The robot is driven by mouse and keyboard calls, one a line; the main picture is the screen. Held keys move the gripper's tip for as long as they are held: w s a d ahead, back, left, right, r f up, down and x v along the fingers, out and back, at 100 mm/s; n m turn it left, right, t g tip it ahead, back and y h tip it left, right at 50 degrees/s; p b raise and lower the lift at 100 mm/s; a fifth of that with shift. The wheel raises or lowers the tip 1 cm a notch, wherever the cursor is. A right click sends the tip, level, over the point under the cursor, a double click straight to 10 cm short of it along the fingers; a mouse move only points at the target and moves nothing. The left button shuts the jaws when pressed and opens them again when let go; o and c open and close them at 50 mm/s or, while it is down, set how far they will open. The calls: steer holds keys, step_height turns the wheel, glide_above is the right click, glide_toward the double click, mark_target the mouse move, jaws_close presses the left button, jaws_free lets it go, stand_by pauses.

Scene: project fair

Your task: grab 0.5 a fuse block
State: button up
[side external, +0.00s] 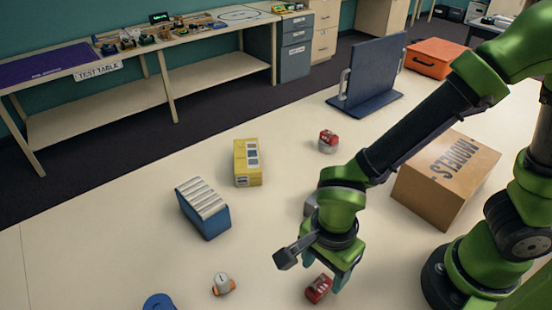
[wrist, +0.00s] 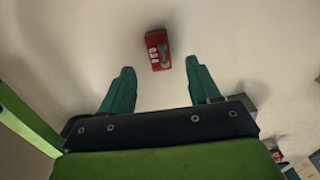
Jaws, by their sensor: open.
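A small red block (side external: 318,289) with white markings, perhaps the fuse block, lies on the pale tabletop below my gripper (side external: 330,274). In the wrist view the red block (wrist: 154,50) shows white lettering and a grey part on one side. My gripper (wrist: 159,66) is open, with its two teal fingers apart and nothing between them. The block appears just beyond the fingertips, roughly centred between them. I cannot tell the exact height of the fingers above it. A second red-topped block (side external: 328,140) stands farther back, with a grey-white lower part.
A white and orange item (side external: 222,285) and a blue round thing (side external: 158,302) lie left. A blue ribbed box (side external: 204,210) and yellow box (side external: 247,163) stand behind. A cardboard box (side external: 440,185) is right. A greyish object (side external: 310,205) is partly hidden by my arm.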

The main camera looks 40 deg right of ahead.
mark_target(320, 286)
step_height(320, 286, down, 5)
steer(key=shift+a+f, duration=0.15)
steer(key=c, duration=1.1)
